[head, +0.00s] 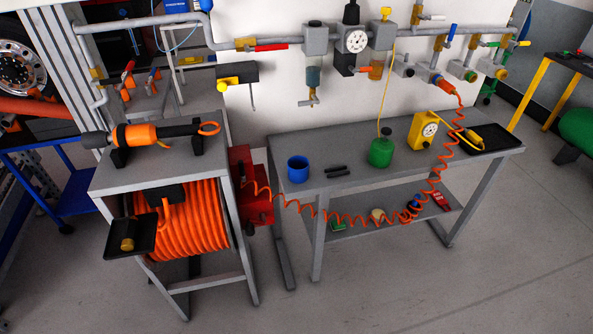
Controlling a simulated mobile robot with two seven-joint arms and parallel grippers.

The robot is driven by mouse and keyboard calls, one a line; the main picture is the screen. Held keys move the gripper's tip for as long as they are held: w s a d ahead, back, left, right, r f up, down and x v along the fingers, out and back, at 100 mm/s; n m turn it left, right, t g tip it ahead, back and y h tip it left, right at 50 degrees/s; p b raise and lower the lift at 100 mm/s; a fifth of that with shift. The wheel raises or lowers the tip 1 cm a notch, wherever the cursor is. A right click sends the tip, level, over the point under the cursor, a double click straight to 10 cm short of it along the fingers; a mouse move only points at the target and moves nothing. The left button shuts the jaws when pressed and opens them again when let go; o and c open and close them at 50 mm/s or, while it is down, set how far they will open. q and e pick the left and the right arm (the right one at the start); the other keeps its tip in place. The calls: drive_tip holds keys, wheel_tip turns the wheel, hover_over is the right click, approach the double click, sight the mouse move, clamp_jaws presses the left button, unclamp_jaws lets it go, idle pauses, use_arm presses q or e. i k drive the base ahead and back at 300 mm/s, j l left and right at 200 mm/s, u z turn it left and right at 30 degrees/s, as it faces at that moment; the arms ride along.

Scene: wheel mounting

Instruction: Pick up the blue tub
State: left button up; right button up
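The blue tub (298,170) stands upright on the left part of the grey workbench (350,193), near its left edge. It looks like an open round cup with a dark inside. Nothing is touching it. Neither of my grippers shows in the head view, so their distance from the tub cannot be told.
Small black pieces (335,171) lie right of the tub. A green canister (381,150) with a yellow hose and a yellow gauge box (423,131) stand further right. An orange coiled hose (300,208) hangs across the bench front. A grey hose-reel stand (170,170) is at left. Floor in front is clear.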

sight(298, 166)
drive_tip(key=i+l+u, duration=0.1)
drive_tip(key=u, duration=0.25)
drive_tip(key=l+u, duration=0.3)
drive_tip(key=i+l+u, duration=0.2)
drive_tip(key=l, duration=0.2)
drive_tip(key=l+u, duration=0.2)
drive_tip(key=l, duration=0.2)
drive_tip(key=i+l+u, duration=0.1)
drive_tip(key=l, duration=1.35)
drive_tip(key=i+l+u, duration=0.1)
drive_tip(key=l, duration=1.3)
